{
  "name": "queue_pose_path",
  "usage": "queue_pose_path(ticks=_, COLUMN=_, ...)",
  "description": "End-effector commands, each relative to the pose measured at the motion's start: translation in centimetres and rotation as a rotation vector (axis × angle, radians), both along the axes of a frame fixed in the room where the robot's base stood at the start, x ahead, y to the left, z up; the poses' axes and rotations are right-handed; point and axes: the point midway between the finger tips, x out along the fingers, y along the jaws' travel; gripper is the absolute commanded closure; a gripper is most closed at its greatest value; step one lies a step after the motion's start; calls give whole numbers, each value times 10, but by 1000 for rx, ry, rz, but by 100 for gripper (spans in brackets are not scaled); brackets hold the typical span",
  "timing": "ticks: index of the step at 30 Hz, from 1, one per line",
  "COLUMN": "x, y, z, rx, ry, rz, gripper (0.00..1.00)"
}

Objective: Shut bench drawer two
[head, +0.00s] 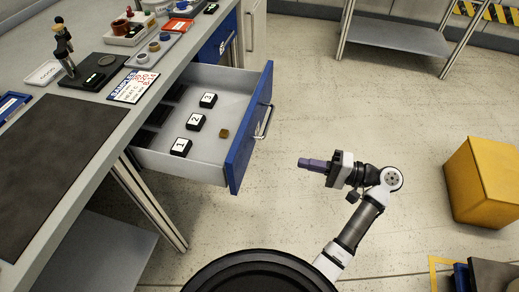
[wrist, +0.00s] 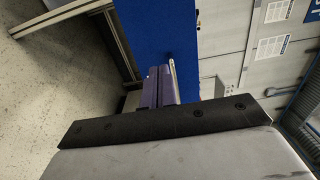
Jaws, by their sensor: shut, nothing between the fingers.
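The open bench drawer (head: 215,160) sticks out from the bench into the room. It has a blue front (head: 243,150) with a metal bar handle (head: 265,121) on its outer face. Inside lie black blocks numbered 1, 2 and 3 and a small brown block (head: 224,133). My gripper (head: 302,162) is shut and empty, to the right of the drawer front and apart from it. In the wrist view the shut fingers (wrist: 164,72) point toward the blue front (wrist: 140,35), and the handle (wrist: 172,80) shows beside their tips. Whether they touch cannot be told there.
Another blue drawer front (head: 218,42), closed, sits farther along the bench (head: 95,150). Several small items, trays and a microscope-like stand (head: 64,48) are on the bench top. A yellow box (head: 485,180) stands on the floor at right. The floor between is clear.

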Motion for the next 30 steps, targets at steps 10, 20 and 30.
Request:
queue_pose_path(ticks=10, x=6, y=22, z=4, rx=0, ry=-1, rz=4, gripper=100)
queue_pose_path(ticks=20, x=12, y=45, z=3, rx=-1, ry=0, rz=4, gripper=100)
queue_pose_path(ticks=30, x=27, y=103, z=3, rx=-1, ry=2, rz=2, gripper=100)
